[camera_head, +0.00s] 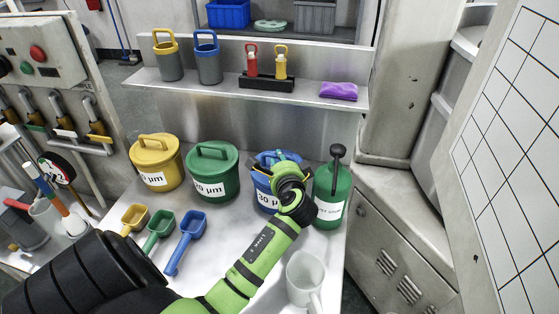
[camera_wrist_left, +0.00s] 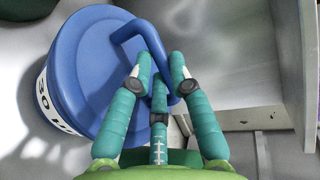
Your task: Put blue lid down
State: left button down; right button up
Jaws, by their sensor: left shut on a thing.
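The blue lid (camera_head: 264,160) is at the blue tub (camera_head: 262,186) labelled 30 µm, largely hidden behind my left gripper (camera_head: 285,159) in the head view. In the left wrist view the blue lid (camera_wrist_left: 88,65) fills the left half, with its bent handle (camera_wrist_left: 128,32) between the teal fingers of my left gripper (camera_wrist_left: 160,70). The gripper is shut on the handle. The lid covers the tub's mouth, with the white label (camera_wrist_left: 44,98) just beside its rim; whether it is fully seated I cannot tell. My right gripper is not in view.
A green tub (camera_head: 212,174) and a yellow tub (camera_head: 156,164) with lids stand left of the blue one. A green pump bottle (camera_head: 331,195) stands close on the right. A white mug (camera_head: 304,278) and yellow, green and blue scoops (camera_head: 187,240) are in front.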

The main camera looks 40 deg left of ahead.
pick_arm(q)
jog(key=shift+f, duration=0.1)
jog(key=c, duration=1.1)
grip_release()
jog(key=shift+c, duration=0.2)
jog(key=shift+r, duration=0.2)
jog(key=b+v, duration=0.1)
jog(key=v, duration=1.1)
jog(key=shift+b, duration=0.35)
